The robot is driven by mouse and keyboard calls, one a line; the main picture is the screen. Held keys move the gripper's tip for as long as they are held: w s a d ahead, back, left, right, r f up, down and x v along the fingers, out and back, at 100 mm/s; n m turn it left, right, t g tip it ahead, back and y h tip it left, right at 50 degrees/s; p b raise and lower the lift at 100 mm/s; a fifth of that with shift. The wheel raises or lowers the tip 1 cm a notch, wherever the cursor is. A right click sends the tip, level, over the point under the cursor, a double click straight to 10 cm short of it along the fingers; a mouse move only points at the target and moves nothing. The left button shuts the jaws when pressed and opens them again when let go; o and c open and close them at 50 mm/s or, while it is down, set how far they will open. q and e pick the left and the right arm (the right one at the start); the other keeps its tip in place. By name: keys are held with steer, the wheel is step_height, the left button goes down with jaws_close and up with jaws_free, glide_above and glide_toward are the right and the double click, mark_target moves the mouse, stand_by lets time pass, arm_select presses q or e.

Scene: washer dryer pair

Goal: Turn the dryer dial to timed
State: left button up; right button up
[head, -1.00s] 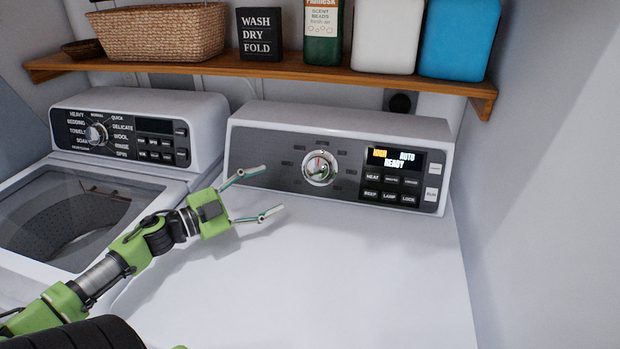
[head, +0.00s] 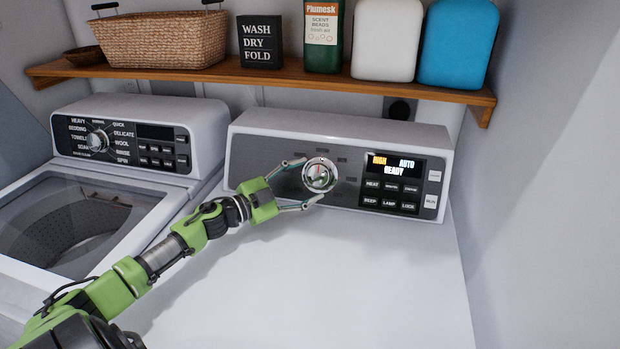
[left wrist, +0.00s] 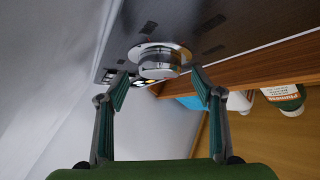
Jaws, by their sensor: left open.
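The dryer dial (head: 319,175) is a round silver knob with a red mark near its top, on the dark panel of the right-hand machine. The dryer display (head: 393,166) reads HIGH, AUTO, READY. My left gripper (head: 312,181) is open, with one fingertip at the dial's upper left and the other just below it. In the left wrist view the dial (left wrist: 159,60) lies ahead between the tips of the open fingers (left wrist: 157,77). I cannot tell whether either finger touches it. The labels around the dial are too small to read. My right gripper is not in view.
The washer (head: 130,145) with its own dial (head: 98,140) stands at the left. Dryer buttons (head: 391,195) are right of the dial. A wooden shelf (head: 290,78) with a basket (head: 160,40) and bottles runs above. The dryer top (head: 330,270) is clear.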

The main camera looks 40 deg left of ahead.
arm_select(q)
steer(key=shift+x, duration=0.8)
steer(key=c, duration=1.1)
